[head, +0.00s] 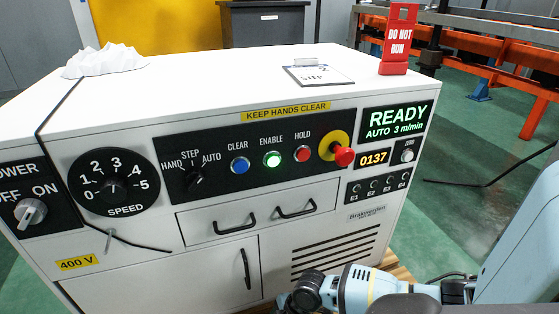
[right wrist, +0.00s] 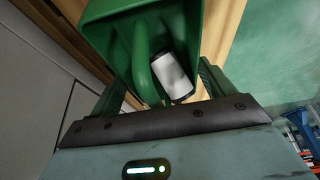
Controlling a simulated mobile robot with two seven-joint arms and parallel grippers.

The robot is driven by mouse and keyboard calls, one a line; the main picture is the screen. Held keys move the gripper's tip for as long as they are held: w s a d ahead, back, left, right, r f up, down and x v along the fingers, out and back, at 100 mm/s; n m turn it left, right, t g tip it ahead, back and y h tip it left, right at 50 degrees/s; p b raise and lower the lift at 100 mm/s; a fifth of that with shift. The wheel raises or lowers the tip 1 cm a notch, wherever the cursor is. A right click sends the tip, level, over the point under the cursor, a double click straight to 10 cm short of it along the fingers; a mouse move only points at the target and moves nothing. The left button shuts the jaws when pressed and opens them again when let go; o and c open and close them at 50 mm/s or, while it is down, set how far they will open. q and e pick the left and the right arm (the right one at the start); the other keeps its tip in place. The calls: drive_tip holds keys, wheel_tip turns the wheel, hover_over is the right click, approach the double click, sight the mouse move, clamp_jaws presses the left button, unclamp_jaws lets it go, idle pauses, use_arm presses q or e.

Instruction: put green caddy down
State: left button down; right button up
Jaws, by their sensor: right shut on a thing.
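The green caddy (right wrist: 112,38) fills the upper middle of the right wrist view, close against my right gripper (right wrist: 158,92). My right gripper is shut on the caddy, with the curved green handle (right wrist: 143,62) between its fingers. A white cylinder (right wrist: 172,76) lies inside the caddy beside the handle. The caddy's underside is hidden, so I cannot tell whether it touches anything below. The head view shows part of my right arm low at the right but not the caddy. My left gripper is in neither view.
A white control cabinet (head: 230,270) fills much of the head view. Its top holds a crumpled white cloth (head: 104,61), a clipboard (head: 318,76) and a red "DO NOT RUN" sign (head: 399,40).

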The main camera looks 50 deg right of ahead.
drive_tip(key=o, duration=1)
drive_tip(key=shift+f, duration=0.1)
drive_tip(key=shift+c, duration=0.2)
drive_tip(key=p+v, duration=0.5)
drive_tip(key=v, duration=0.7)
drive_tip(key=shift+p, duration=0.35)
drive_tip(key=shift+r, duration=0.2)
